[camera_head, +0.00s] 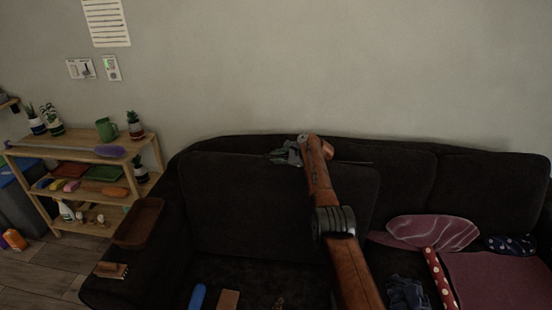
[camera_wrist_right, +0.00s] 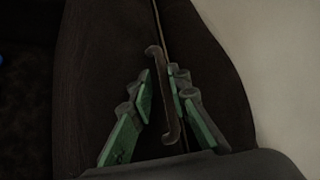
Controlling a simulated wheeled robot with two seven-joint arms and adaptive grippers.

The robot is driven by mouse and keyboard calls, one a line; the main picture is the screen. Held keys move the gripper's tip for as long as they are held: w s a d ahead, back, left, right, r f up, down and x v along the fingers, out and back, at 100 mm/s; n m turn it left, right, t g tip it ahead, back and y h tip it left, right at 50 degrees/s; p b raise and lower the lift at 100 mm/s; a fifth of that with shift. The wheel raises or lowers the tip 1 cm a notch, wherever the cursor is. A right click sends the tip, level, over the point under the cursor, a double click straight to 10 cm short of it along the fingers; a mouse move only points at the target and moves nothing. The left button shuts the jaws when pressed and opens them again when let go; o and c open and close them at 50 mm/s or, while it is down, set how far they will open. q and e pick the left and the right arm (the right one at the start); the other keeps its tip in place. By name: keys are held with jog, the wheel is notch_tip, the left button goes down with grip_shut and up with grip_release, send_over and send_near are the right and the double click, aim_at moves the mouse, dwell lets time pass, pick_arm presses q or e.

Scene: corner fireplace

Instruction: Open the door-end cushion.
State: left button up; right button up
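The dark back cushion (camera_head: 250,205) at the left end of the sofa stands upright and closed along its top. It fills the middle of the right wrist view (camera_wrist_right: 90,60), where a thin zip line (camera_wrist_right: 157,18) runs along its edge. A brown pull (camera_wrist_right: 162,62) with hooked ends lies on that line. My right gripper (camera_head: 288,153) is at the cushion's top edge. In the right wrist view its green-padded fingers (camera_wrist_right: 161,90) stand on either side of the pull, with a small gap on the left. My left gripper is out of view.
A dark sofa (camera_head: 185,185) stands against the wall. A brown tray (camera_head: 139,222) is on its left arm. A blue item (camera_head: 197,297) and a brown block (camera_head: 228,299) lie on the seat. Patterned cushions (camera_head: 432,231) are at right. A wooden shelf (camera_head: 82,152) stands at left.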

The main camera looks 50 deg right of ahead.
jog(key=shift+a, duration=0.15)
jog(key=shift+a, duration=0.1)
jog(key=shift+s+a+r, duration=0.1)
jog(key=shift+r, duration=0.25)
jog(key=v, duration=1.1)
jog(key=shift+s+d+f, duration=0.1)
jog(key=shift+s+d, duration=0.25)
